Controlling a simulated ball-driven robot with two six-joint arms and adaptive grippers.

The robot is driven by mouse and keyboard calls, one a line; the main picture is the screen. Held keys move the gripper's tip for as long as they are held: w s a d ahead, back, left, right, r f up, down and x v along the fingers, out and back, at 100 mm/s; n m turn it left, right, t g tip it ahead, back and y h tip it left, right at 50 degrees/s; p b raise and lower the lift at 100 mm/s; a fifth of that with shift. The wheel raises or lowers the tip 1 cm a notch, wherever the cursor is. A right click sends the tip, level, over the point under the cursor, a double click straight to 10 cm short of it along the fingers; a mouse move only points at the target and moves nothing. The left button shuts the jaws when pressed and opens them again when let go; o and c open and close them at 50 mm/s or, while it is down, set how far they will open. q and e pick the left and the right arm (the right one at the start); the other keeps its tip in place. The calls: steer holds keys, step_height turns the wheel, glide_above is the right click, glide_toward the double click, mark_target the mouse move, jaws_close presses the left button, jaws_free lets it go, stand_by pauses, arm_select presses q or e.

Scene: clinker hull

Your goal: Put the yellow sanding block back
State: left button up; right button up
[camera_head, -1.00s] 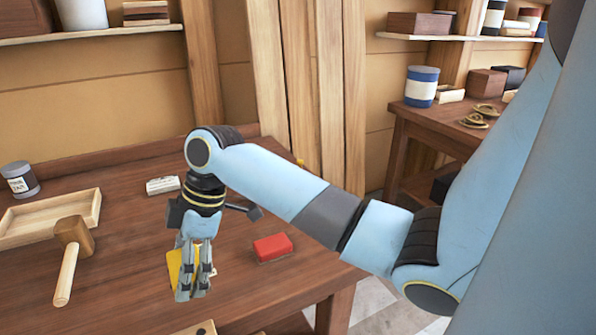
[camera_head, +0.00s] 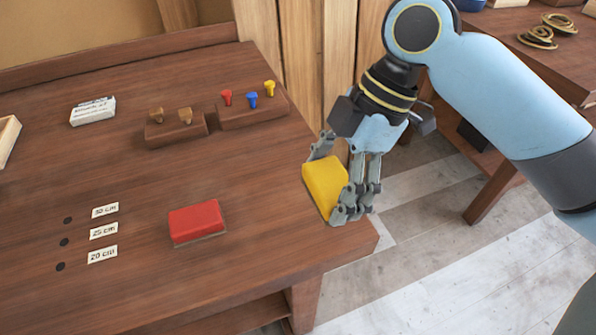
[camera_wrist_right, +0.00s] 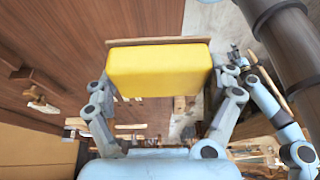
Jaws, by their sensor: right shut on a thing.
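The yellow sanding block (camera_head: 326,188) is in my right gripper (camera_head: 340,182), over the right front corner of the wooden bench (camera_head: 120,200) in the head view. The gripper is shut on it and it looks raised above the bench top. The right wrist view shows the yellow block (camera_wrist_right: 160,70) between the fingers, with a thin brown layer along its far edge. A red block (camera_head: 197,222) lies on the bench to the left of the gripper.
Wooden holders with red, blue, yellow and brown pegs (camera_head: 253,108) stand near the bench's back right. A white labelled box (camera_head: 93,111) lies back left. Number labels (camera_head: 103,231) sit beside several dark holes at left. The bench's right edge drops to the floor (camera_head: 430,240).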

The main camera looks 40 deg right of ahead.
steer(key=w+f, duration=0.1)
steer(key=w+a+f, duration=0.1)
steer(key=shift+w+a+f, duration=0.15)
steer(key=shift+w+f, duration=0.05)
steer(key=shift+w, duration=0.1)
glide_above(271, 205)
steer(key=d, duration=0.1)
steer(key=f, duration=0.5)
steer(key=shift+s+d+p, duration=0.1)
steer(key=shift+s+p, duration=0.1)
steer(key=shift+p, duration=0.2)
steer(key=shift+w+f, duration=0.1)
steer(key=shift+f, duration=0.1)
step_height(271, 205, down, 3)
steer(key=shift+f, duration=0.2)
arm_select(q)
steer(key=shift+s+a+r, duration=0.3)
steer(key=shift+a+r, duration=0.25)
arm_select(e)
steer(key=shift+f, duration=0.2)
steer(key=shift+f, duration=0.2)
steer(key=o, duration=1)
steer(key=shift+o, duration=0.2)
